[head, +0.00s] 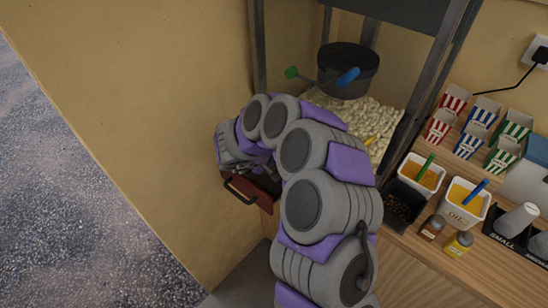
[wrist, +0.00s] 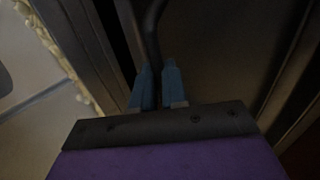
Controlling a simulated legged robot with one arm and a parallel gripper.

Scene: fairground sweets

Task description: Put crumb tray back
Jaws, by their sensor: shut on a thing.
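My gripper (wrist: 156,86) is shut on a dark curved bar (wrist: 154,32), which looks like the crumb tray's handle. Its blue fingertips close on both sides of the bar. A broad dark surface (wrist: 220,55) lies beside it, probably the tray, but its outline is unclear. In the head view my gripper (head: 260,166) is at the lower left of the popcorn machine (head: 258,55), its fingers mostly hidden by my arm. Just below it a red-brown front (head: 262,201) with a dark handle sticks out by the wall. How far the tray is in its slot is hidden.
Popcorn (head: 375,118) lies in the machine under a dark kettle (head: 347,72). The wooden counter (head: 405,240) at right holds striped boxes (head: 468,147), tubs (head: 463,207), small bottles (head: 459,243) and cups. A yellow wall (head: 150,110) stands close at left.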

